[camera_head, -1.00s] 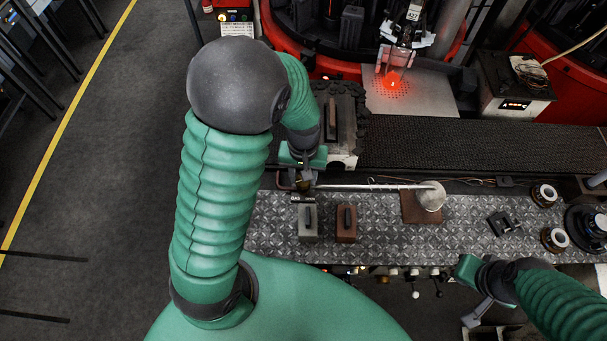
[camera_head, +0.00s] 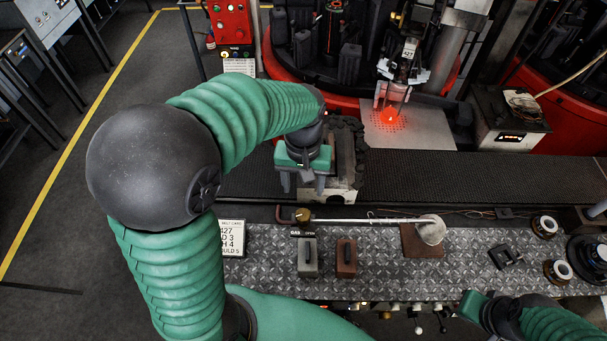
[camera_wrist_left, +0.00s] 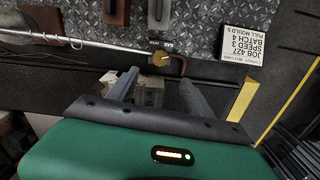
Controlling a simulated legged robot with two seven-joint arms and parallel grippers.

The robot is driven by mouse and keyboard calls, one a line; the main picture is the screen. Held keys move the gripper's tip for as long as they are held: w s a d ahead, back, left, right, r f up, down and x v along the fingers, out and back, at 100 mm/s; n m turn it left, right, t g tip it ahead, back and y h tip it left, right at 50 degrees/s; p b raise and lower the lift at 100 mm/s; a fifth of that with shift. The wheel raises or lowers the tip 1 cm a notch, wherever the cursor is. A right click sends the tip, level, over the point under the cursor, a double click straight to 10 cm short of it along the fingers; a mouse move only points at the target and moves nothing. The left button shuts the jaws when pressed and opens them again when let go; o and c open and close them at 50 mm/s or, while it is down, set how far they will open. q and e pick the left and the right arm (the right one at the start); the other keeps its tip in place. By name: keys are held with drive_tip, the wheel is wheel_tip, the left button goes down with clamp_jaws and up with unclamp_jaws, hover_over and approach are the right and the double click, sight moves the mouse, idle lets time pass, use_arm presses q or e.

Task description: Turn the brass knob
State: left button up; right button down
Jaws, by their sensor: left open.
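The brass knob (camera_head: 303,214) sits at the left end of a long metal rod, by a small gas label on the bench's back edge. In the left wrist view the knob (camera_wrist_left: 159,58) shows just beyond my fingertips, roughly between them. My left gripper (camera_head: 303,184) is open and empty, behind the knob over the dark belt, apart from it. Its two fingers also show in the left wrist view (camera_wrist_left: 156,75). My right gripper (camera_head: 474,308) is at the lower right, away from the knob; its fingers are not clear.
The rod (camera_head: 365,220) ends in a pale ladle-like cup (camera_head: 431,229). A grey block (camera_head: 308,258) and a brown block (camera_head: 346,258) stand on the patterned bench in front of the knob. A job card (camera_head: 233,238) is to the left. A glowing piece (camera_head: 390,116) is behind.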

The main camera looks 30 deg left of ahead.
use_arm(q)
wheel_tip(320, 180, up, 4)
drive_tip(key=shift+w+f, duration=0.1)
idle(0.4)
drive_tip(key=s+d+f+m+t, duration=0.1)
drive_tip(key=f, duration=0.2)
drive_tip(key=s+d+f+m, duration=0.2)
drive_tip(key=f, duration=0.2)
drive_tip(key=s+d+f+m+t, duration=0.1)
drive_tip(key=s+f+m, duration=0.1)
drive_tip(key=f, duration=0.1)
drive_tip(key=shift+d+f+t+b, duration=0.3)
drive_tip(key=shift+f+b, duration=0.1)
drive_tip(key=shift+w, duration=0.2)
drive_tip(key=shift+s, duration=0.1)
